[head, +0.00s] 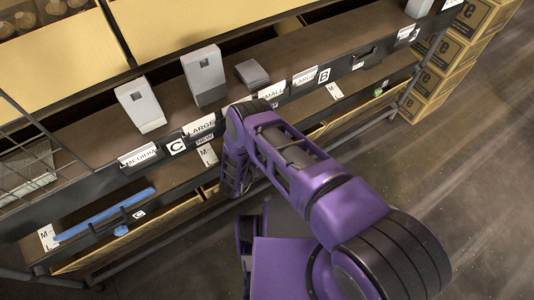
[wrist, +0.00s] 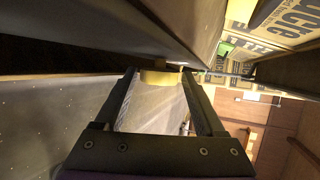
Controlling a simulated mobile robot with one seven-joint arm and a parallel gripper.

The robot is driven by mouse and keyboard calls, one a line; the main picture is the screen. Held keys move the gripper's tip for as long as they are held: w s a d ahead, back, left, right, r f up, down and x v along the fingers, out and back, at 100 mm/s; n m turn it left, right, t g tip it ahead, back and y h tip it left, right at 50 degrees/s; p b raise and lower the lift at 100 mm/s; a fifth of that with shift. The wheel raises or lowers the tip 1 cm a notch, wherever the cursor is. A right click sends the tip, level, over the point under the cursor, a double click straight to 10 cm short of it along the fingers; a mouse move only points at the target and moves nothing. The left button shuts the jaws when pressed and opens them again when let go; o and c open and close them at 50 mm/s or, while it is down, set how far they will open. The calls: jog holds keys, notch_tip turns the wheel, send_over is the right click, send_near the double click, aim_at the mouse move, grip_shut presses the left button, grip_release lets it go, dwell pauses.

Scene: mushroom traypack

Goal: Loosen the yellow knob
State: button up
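The yellow knob (wrist: 160,77) shows in the wrist view as a pale yellow piece at the far end of my gripper, under a dark shelf edge. My gripper (wrist: 160,82) has its two dark fingers well apart, one on each side of the knob. The knob nearly fills the space between the fingertips. I cannot tell whether the fingers touch it or only stand around it. In the head view my purple arm reaches down to the shelf front, and my own arm and the shelf hide the knob and the fingertips.
The upper shelf (head: 95,137) carries several grey boxes (head: 204,75) above label cards. A blue bar (head: 105,215) lies on the lower shelf at the left. Brown cartons (head: 445,62) are stacked at the right. The floor (head: 470,170) at the right is clear.

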jog(key=shift+o, duration=0.5)
jog(key=shift+s, duration=0.1)
jog(key=p+v, duration=0.2)
jog(key=v, duration=1.5)
